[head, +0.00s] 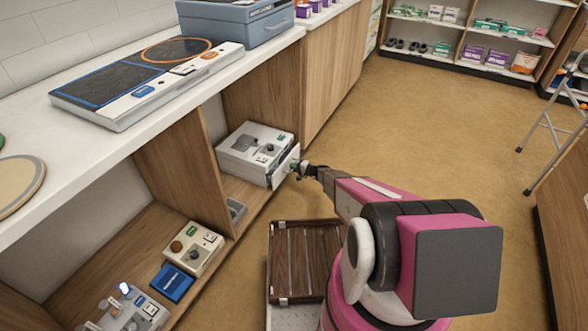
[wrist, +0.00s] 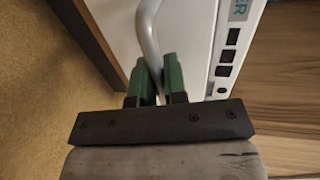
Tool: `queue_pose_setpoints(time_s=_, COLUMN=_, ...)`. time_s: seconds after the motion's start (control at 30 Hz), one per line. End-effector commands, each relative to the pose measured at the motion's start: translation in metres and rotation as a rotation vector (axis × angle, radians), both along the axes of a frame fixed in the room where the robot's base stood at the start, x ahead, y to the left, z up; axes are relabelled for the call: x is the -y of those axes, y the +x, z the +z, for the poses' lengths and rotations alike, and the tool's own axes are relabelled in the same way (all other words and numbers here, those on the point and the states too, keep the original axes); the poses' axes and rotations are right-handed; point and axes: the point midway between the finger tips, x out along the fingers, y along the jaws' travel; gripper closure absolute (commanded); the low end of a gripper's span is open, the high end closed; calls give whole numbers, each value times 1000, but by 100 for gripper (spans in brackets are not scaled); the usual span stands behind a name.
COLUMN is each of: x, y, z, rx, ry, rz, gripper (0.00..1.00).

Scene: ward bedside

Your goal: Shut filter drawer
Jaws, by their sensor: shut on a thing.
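The filter drawer (head: 285,166) is the front panel of a white and grey machine (head: 240,152) in the cabinet bay below the counter. In the head view the panel stands a little out from the machine body. My gripper (head: 296,167) is at this panel, its fingers small and partly hidden by the wrist. In the wrist view the green fingers of my gripper (wrist: 161,85) are shut on a grey curved handle (wrist: 150,35). The white drawer front (wrist: 192,60) lies beside it, with a label and dark squares on its right.
The white counter (head: 75,165) overhangs the bays. Wooden dividers (head: 185,160) flank the machine. Other devices (head: 192,248) sit on the lower shelf at left. A brown slatted rack (head: 305,260) is beside my base. The floor (head: 420,130) is open to the right.

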Motion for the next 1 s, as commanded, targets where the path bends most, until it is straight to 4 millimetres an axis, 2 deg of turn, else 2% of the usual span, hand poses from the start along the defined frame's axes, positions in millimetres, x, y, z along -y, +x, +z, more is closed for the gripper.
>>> queue_pose_setpoints(time_s=0.3, x=-37, y=22, z=-1, rx=1, ry=0, rz=1, gripper=100)
queue_pose_setpoints(time_s=0.57, x=-39, y=23, z=0, rx=0, ry=0, rz=0, gripper=100)
queue_pose_setpoints(time_s=0.6, x=-39, y=23, z=0, rx=0, ry=0, rz=0, gripper=78)
queue_pose_setpoints(time_s=0.63, x=-39, y=23, z=0, rx=0, ry=0, rz=0, gripper=68)
queue_pose_setpoints(time_s=0.67, x=-39, y=23, z=0, rx=0, ry=0, rz=0, gripper=63)
queue_pose_setpoints(time_s=1.0, x=-35, y=20, z=1, rx=0, ry=0, rz=0, gripper=63)
